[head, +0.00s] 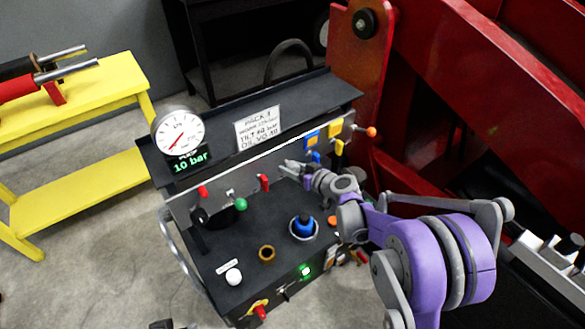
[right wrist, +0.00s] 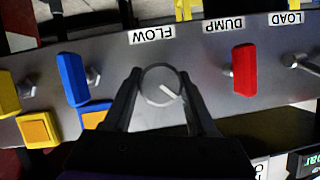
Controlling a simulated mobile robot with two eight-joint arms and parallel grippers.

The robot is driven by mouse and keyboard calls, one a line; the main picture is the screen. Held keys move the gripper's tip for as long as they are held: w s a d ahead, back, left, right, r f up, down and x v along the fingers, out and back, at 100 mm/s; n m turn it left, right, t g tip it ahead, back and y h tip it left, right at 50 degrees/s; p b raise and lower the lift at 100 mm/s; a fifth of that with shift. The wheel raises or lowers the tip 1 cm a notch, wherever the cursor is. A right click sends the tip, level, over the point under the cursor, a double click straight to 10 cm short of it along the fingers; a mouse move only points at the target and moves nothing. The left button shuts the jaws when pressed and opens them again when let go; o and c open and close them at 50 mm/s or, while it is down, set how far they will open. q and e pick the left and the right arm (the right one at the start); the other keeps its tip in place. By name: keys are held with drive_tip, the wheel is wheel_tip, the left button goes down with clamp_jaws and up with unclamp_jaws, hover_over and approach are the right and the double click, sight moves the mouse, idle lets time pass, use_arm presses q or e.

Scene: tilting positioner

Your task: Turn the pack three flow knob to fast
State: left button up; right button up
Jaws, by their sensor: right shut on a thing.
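The flow knob (right wrist: 158,86) is a round grey knob with a white pointer line. It sits beside the upside-down FLOW label (right wrist: 153,36) in the right wrist view. Its pointer line slants toward the lower right of that view. My right gripper (right wrist: 160,80) is shut on the knob, with one dark finger on each side. No slow or fast marks are readable.
A red lever (right wrist: 244,70) by the DUMP label and a blue lever (right wrist: 72,79) flank the knob. The PACK 3 placard (head: 258,128) and a pressure gauge (head: 179,134) stand above. The console's lower deck holds a blue knob (head: 303,226) and a white ball knob (head: 234,276).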

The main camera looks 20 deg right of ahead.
drive_tip(key=shift+d+m+y, duration=0.1)
drive_tip(key=shift+m+y, duration=0.4)
drive_tip(key=shift+m, duration=0.3)
drive_tip(key=shift+f+m+y, duration=0.1)
drive_tip(key=shift+m+y, duration=0.6)
drive_tip(key=shift+m, duration=0.3)
drive_tip(key=shift+m+y+b, duration=0.4)
drive_tip(key=shift+m+y, duration=0.1)
drive_tip(key=shift+m, duration=0.5)
drive_tip(key=m+y+b, duration=0.1)
drive_tip(key=m, duration=0.1)
drive_tip(key=shift+f+m, duration=0.1)
drive_tip(key=shift+m, duration=0.2)
drive_tip(key=m+t+y+b, duration=0.1)
drive_tip(key=m, duration=0.2)
drive_tip(key=shift+y+b, duration=0.3)
drive_tip(key=m+t+b, duration=0.1)
drive_tip(key=m, duration=0.2)
drive_tip(key=shift+m+y, duration=0.4)
drive_tip(key=m+t+b, duration=0.1)
drive_tip(key=m, duration=0.2)
drive_tip(key=shift+m+t+b, duration=0.3)
drive_tip(key=shift+m+b, duration=0.1)
drive_tip(key=shift+m+t+h+b, duration=0.4)
drive_tip(key=shift+m+t, duration=0.5)
drive_tip(key=shift+m, duration=1.2)
